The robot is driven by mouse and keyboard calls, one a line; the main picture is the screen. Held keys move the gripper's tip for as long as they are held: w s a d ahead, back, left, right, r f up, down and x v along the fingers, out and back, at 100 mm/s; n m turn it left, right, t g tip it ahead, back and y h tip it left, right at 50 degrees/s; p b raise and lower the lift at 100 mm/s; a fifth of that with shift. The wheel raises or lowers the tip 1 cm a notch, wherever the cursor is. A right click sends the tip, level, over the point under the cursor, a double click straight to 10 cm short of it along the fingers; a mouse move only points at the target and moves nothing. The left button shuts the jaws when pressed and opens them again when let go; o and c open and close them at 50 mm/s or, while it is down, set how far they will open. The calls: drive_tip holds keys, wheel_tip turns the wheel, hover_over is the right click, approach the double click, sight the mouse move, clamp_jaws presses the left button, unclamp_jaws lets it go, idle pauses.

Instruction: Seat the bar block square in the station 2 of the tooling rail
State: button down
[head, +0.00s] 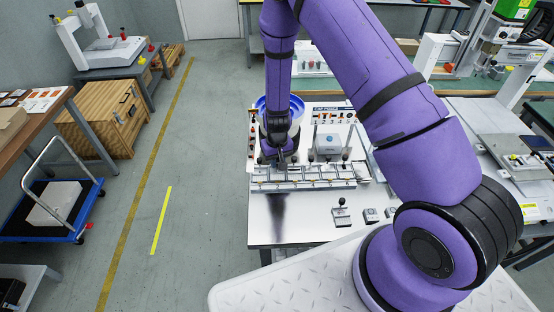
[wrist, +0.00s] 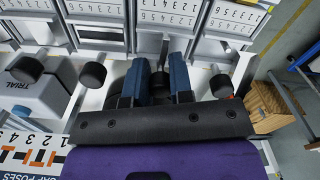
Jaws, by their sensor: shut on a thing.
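The tooling rail (head: 318,185) lies along the table, a pale metal rail with several stations side by side. In the wrist view its station plates (wrist: 165,17) carry numbered white strips. My gripper (head: 282,163) points down over the left part of the rail.
Black round knobs (wrist: 92,75) stand beside the fingers, close on both sides. A grey block marked TRIAL (wrist: 48,100) sits behind the rail, near a printed board (head: 335,117). Small fixtures (head: 341,212) stand on the table's front right. The front left tabletop (head: 262,225) is clear.

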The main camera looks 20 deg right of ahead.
drive_tip(key=shift+f, duration=0.15)
drive_tip(key=c, duration=0.9)
unclamp_jaws()
wheel_tip(320, 180, up, 11)
drive_tip(key=shift+f, duration=0.1)
